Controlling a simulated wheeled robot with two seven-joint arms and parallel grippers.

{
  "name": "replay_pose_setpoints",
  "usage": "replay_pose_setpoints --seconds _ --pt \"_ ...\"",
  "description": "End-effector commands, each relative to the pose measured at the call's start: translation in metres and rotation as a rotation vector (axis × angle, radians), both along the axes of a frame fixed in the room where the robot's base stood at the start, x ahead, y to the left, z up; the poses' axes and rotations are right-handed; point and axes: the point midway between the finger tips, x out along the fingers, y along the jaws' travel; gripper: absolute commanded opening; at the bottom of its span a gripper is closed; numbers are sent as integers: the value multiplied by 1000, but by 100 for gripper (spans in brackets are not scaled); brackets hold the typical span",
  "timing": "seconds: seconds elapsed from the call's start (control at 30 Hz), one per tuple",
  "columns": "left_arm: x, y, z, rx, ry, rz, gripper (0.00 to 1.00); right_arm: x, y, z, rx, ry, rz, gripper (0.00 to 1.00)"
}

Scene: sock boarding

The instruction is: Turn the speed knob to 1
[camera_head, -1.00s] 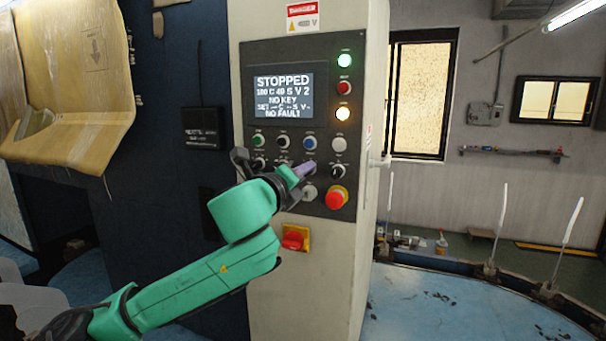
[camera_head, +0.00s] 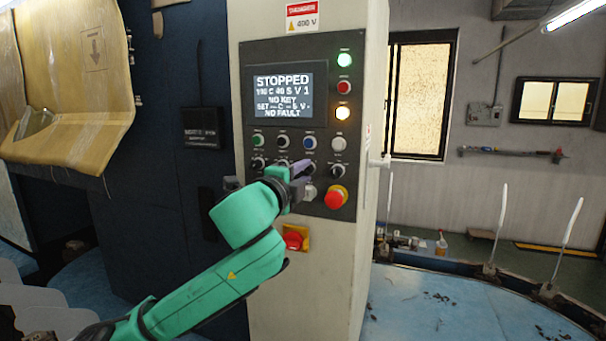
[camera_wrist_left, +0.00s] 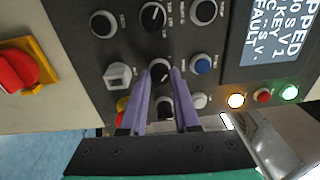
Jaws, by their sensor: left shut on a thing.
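The control panel (camera_head: 271,178) stands ahead on the pale cabinet. My left gripper (camera_head: 305,168) reaches it from the left, and its purple fingers are shut on a black knob in the middle row, third from the left. In the left wrist view the gripper (camera_wrist_left: 161,72) has one fingertip on each side of this speed knob (camera_wrist_left: 159,66), below the blue button (camera_wrist_left: 203,64) in panel terms. The fingers hide the knob in the head view. The display (camera_head: 283,96) reads STOPPED, with "V 1" at the end of its second line. My right gripper is out of view.
The red emergency stop (camera_head: 336,197) and pale key switch (camera_head: 310,192) sit close to the fingers. A red rotary switch (camera_head: 294,238) on yellow is below my wrist. Other knobs, such as one in the wrist view (camera_wrist_left: 153,16), flank the held one. A blue round table (camera_head: 450,315) lies right.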

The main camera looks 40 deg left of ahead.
Motion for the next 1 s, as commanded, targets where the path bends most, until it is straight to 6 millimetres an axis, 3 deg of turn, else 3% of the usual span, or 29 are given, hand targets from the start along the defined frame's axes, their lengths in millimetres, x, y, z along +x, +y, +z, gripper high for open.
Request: replay_pose_setpoints --seconds 0.57,0.6,0.63,1.0 --pt "1 0 -2 -38 -8 -1 0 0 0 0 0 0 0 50" --pt "1 0 -2 -38 -8 -1 45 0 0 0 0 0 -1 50" --pt "1 0 -2 -38 -8 -1 57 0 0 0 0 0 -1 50" --pt "1 0 -1 -35 -11 0 60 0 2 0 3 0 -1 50"
